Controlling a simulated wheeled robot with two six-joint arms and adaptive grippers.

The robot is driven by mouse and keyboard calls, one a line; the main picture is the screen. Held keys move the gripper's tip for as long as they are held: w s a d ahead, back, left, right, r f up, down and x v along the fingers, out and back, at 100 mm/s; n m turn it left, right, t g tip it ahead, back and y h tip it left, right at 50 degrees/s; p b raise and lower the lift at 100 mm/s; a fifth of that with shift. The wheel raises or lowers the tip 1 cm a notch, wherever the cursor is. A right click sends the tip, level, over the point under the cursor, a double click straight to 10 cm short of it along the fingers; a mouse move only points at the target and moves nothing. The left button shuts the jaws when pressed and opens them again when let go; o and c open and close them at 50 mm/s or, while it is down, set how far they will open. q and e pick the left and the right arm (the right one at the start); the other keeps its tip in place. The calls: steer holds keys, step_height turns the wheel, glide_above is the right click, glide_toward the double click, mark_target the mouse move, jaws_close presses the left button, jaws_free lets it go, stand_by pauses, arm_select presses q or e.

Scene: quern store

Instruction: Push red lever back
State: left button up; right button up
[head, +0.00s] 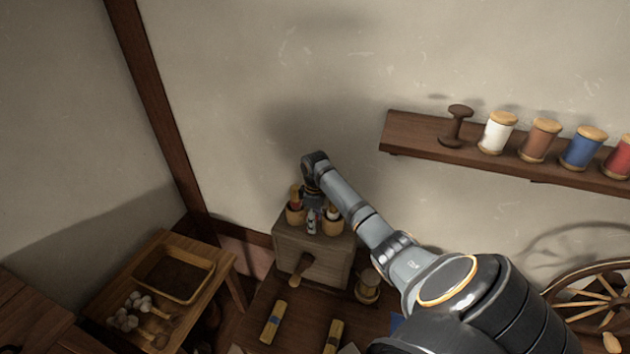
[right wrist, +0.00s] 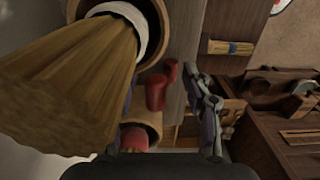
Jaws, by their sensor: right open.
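The red lever (right wrist: 157,90) shows in the right wrist view as a short red handle with a rounded end, standing beside the wooden cups. In the head view I cannot make it out behind my gripper. My right gripper (head: 312,221) reaches down between two cups on top of a wooden box (head: 318,254). It is open; in the right wrist view its right finger is clear of the lever and its left finger is mostly hidden behind a brush. The lever appears between the fingers; I cannot tell whether they touch it. My left gripper is not in view.
One cup (head: 295,215) stands close left of the gripper, another (head: 333,227) close right. A large bristle brush (right wrist: 80,75) crowds the right wrist view. A shelf (head: 430,147) with spools is on the wall. A tray (head: 205,282) sits on a side table.

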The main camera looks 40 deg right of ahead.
steer(key=c, duration=0.4)
steer(key=shift+r, duration=0.1)
jaws_close()
steer(key=shift+s, duration=0.1)
steer(key=shift+d+r, duration=0.1)
steer(key=shift+r, duration=0.1)
stand_by(0.6)
steer(key=shift+c, duration=0.6)
jaws_free()
steer(key=o, duration=0.5)
steer(key=shift+d+f, duration=0.1)
steer(key=shift+f, duration=0.2)
steer(key=shift+r, duration=0.2)
step_height(320, 180, up, 12)
steer(key=shift+f, duration=0.15)
